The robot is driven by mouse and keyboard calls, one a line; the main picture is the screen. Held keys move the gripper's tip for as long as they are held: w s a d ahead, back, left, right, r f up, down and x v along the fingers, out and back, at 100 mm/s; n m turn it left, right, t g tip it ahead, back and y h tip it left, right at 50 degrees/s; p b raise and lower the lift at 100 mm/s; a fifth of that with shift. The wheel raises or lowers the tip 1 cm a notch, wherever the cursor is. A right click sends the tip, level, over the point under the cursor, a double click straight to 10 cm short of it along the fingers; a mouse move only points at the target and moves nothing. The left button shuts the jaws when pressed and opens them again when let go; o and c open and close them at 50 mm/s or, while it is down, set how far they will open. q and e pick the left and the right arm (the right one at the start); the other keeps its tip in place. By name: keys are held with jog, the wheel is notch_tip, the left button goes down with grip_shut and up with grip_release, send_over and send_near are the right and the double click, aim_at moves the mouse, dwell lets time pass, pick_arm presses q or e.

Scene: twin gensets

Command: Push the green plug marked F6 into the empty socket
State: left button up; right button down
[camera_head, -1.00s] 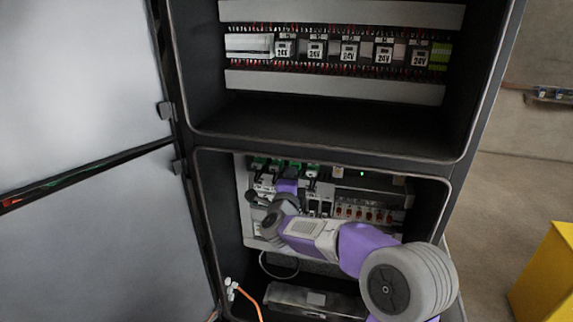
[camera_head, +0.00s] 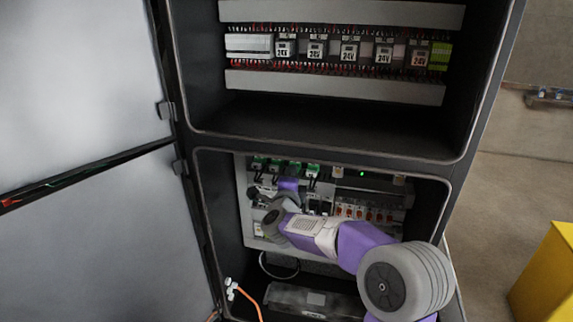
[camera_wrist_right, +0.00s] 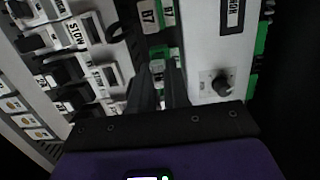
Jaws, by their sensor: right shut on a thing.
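My right gripper (camera_head: 291,178) reaches into the lower cabinet bay, close to a row of green plugs at the top of the panel. In the right wrist view its dark fingers (camera_wrist_right: 160,82) are shut on a small green plug (camera_wrist_right: 157,66) with a pale front face. The F6 mark cannot be read on it. The fingers hide part of the plug and whatever lies behind it, so I cannot tell how far it sits in a socket. The empty socket cannot be made out. My left gripper is not in view.
A grey cover with a black knob (camera_wrist_right: 222,84) stands close on the right of the fingers. Labelled black switches (camera_wrist_right: 75,75) are on the left. The bay's frame surrounds my arm. An orange cable (camera_head: 247,300) hangs at lower left; a yellow box (camera_head: 548,275) stands right.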

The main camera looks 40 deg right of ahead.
jog(key=shift+w+d+b, duration=0.35)
jog(key=shift+w+d, duration=0.05)
jog(key=shift+d, duration=0.05)
dwell(1.6)
jog(key=c, duration=1)
grip_release()
